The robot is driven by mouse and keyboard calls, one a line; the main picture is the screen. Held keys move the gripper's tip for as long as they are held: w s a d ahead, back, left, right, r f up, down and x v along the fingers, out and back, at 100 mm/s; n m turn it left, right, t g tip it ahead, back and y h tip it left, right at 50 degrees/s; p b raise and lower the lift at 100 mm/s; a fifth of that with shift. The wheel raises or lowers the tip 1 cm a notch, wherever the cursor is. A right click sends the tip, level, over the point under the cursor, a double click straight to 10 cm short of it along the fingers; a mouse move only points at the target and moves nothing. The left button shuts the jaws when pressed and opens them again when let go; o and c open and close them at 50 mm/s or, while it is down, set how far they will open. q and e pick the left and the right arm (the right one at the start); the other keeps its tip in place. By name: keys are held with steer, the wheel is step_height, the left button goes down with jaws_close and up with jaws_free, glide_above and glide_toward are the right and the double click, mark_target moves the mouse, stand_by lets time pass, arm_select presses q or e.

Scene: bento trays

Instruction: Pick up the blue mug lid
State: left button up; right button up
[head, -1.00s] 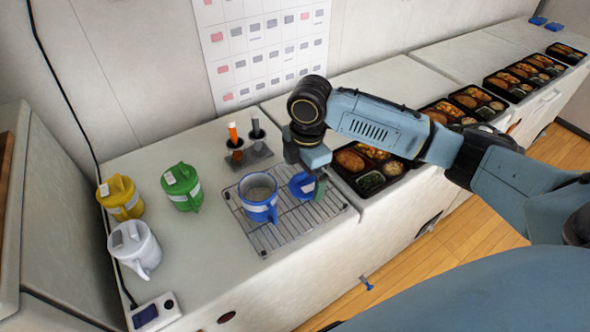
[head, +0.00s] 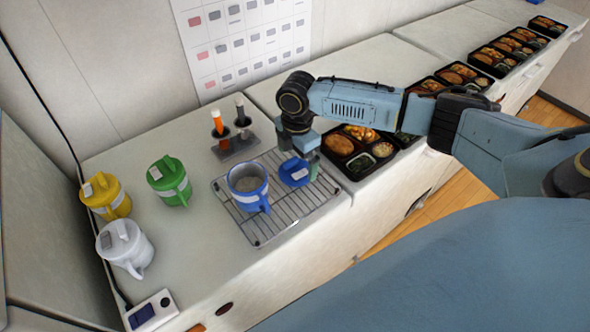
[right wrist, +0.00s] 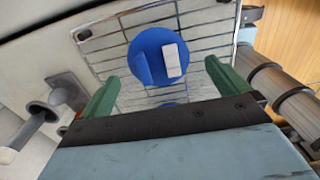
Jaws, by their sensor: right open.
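The blue mug lid (head: 294,173) lies on the wire rack (head: 263,229), to the right of the open blue mug (head: 247,186). In the right wrist view the lid (right wrist: 152,57) is a round blue disc with a pale label on it. My right gripper (head: 301,160) is over the lid in the head view. Its two green fingers stand apart in the right wrist view (right wrist: 160,85), with the lid in the space between and beyond them. The fingers do not appear to touch the lid. My left gripper is not in view.
Green (head: 169,182), yellow (head: 106,197) and white (head: 125,249) lidded mugs stand on the left of the counter. A holder (head: 236,145) with an orange and a dark tool stands behind the rack. Bento trays (head: 362,164) line the right counter.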

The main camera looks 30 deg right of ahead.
mark_target(296, 171)
step_height(296, 171, down, 4)
steer(key=shift+w+r, duration=0.15)
steer(key=shift+r, duration=0.05)
steer(key=c, duration=0.9)
